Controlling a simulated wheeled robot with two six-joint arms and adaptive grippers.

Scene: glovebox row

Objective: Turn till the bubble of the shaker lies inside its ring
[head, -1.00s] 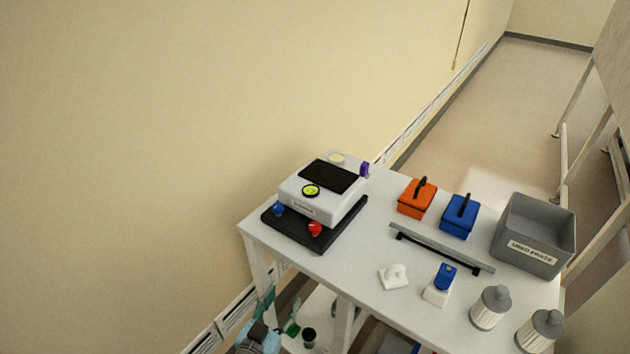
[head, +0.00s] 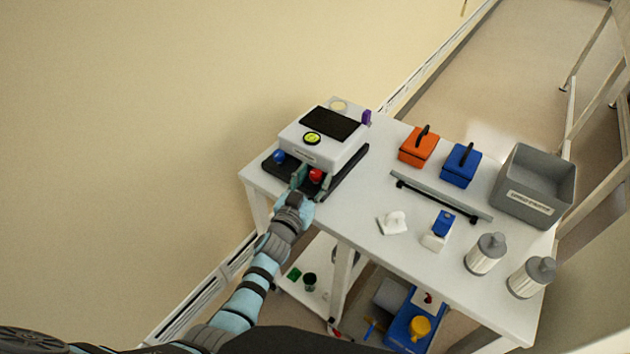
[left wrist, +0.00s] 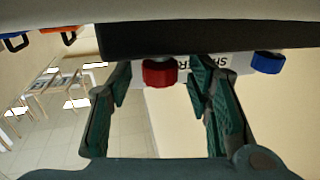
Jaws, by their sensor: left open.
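The white shaker (head: 322,152) stands on its black base at the left end of the table. Its round yellow-green bubble level (head: 312,138) is on the top front corner; it is too small to tell where the bubble lies. A red knob (head: 316,175) and a blue knob (head: 279,157) sit at the base's front edge. My left gripper (head: 313,180) is open at the red knob, one finger on each side. In the left wrist view the red knob (left wrist: 159,72) is between the open fingers, and the blue knob (left wrist: 268,62) is outside them. My right gripper is not in view.
Orange (head: 418,148) and blue (head: 461,165) handled boxes, a grey bin (head: 535,186), a grey bar (head: 440,196), a blue-topped bottle (head: 438,231) and two grey-lidded jars stand to the right. A purple item (head: 366,117) is behind the shaker. The wall is close on the left.

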